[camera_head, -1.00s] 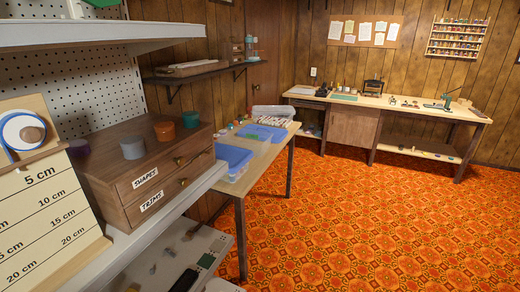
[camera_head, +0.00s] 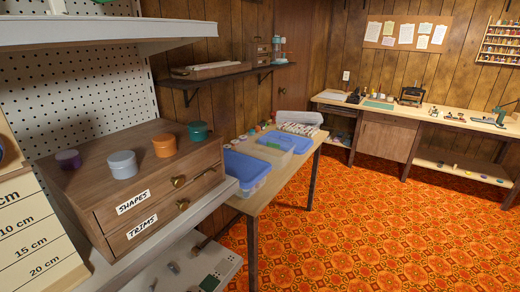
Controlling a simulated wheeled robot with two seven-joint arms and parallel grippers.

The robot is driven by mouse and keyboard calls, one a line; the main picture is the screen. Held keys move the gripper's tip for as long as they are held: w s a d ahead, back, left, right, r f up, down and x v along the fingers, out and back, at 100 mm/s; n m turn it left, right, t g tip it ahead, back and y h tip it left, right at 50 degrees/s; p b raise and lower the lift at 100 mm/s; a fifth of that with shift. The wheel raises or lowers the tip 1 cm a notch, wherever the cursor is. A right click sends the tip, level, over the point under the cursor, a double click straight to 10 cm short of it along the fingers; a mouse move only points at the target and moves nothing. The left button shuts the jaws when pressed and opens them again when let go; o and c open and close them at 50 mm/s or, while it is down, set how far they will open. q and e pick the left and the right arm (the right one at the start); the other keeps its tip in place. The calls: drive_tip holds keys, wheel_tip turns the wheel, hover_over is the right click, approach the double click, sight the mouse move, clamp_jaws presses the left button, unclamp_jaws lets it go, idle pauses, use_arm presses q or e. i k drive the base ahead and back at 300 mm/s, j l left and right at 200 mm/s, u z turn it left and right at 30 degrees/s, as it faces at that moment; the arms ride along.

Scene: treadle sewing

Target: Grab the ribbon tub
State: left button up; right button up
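No label marks a ribbon tub, so I cannot tell which tub it is. Small round lidded tubs stand on the wooden drawer cabinet (camera_head: 90,190): purple (camera_head: 69,160), grey (camera_head: 122,164), orange (camera_head: 164,144) and green (camera_head: 198,131). Clear plastic tubs with blue lids stand on the side table: a nearer one (camera_head: 246,168) and a farther one (camera_head: 288,141). The cabinet's two drawers, labelled SHAPES and TRIMS, are shut. Neither of my grippers is in view.
The cabinet stands on a white shelf (camera_head: 180,248), under a higher shelf (camera_head: 110,32). A measuring board (camera_head: 35,235) is at the left edge. A long workbench (camera_head: 385,128) stands along the back wall. The orange patterned floor (camera_head: 350,235) is open.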

sight(278, 153)
drive_tip(key=i+l+u, duration=0.15)
drive_tip(key=i+l, duration=0.15)
drive_tip(key=i+l+u, duration=0.15)
drive_tip(key=i+l, duration=0.15)
drive_tip(key=i+l+u, duration=0.15)
drive_tip(key=l, duration=0.3)
drive_tip(key=i+l+u, duration=0.15)
drive_tip(key=i+l, duration=0.2)
drive_tip(key=l, duration=0.1)
